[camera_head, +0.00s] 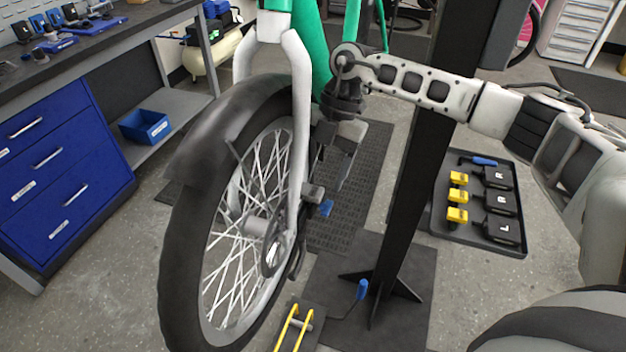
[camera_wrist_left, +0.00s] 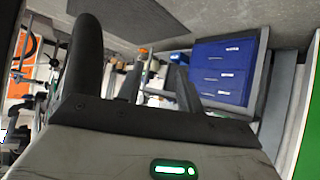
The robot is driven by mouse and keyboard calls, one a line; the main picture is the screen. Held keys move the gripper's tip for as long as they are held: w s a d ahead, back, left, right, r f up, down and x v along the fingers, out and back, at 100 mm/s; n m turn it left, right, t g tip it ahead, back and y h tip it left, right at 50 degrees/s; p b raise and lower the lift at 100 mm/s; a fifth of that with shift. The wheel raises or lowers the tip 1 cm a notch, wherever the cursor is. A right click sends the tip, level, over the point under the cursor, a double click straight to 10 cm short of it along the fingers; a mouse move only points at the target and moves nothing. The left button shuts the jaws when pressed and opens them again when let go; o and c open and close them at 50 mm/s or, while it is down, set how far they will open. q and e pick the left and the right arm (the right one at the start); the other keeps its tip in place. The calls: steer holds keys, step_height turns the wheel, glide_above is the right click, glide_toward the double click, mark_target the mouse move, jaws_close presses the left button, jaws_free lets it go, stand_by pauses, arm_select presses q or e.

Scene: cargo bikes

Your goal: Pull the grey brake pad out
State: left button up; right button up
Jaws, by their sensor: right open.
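The brake caliper (camera_head: 313,193) is a small grey block on the white fork leg, beside the front wheel's hub. A small blue piece (camera_head: 326,208) shows just below it. I cannot make out the grey brake pad as a separate part. My right gripper (camera_head: 332,182) points down, open, a little above and to the right of the caliper; its fingers look empty. My left gripper (camera_wrist_left: 135,75) shows only in the left wrist view, its two dark fingers apart with nothing between them.
The front wheel (camera_head: 170,250) with its black mudguard stands left of the gripper. A black post (camera_head: 410,180) rises close on the right. A black tray (camera_head: 480,245) holds yellow clips, black boxes and a blue-handled tool. A blue-drawer workbench (camera_head: 60,190) stands left.

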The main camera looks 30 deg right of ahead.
mark_target(311, 189)
steer(key=x, duration=0.3)
steer(key=shift+f, duration=0.15)
steer(key=shift+a+f, duration=0.15)
steer(key=shift+f, duration=0.1)
arm_select(q)
steer(key=shift+w+a+r, duration=0.1)
steer(key=shift+w+r, duration=0.1)
steer(key=shift+w, duration=0.15)
arm_select(e)
steer(key=c, duration=1.2)
steer(key=shift+r+p, duration=0.4)
steer(key=shift+p, duration=0.1)
steer(key=shift+c, duration=0.4)
arm_select(q)
steer(key=shift+s+r+p, duration=0.15)
steer(key=shift+r+p, duration=0.45)
steer(key=shift+r, duration=0.35)
arm_select(e)
steer(key=shift+r, duration=0.75)
arm_select(q)
steer(key=shift+r, duration=0.1)
arm_select(e)
steer(key=shift+r, duration=0.1)
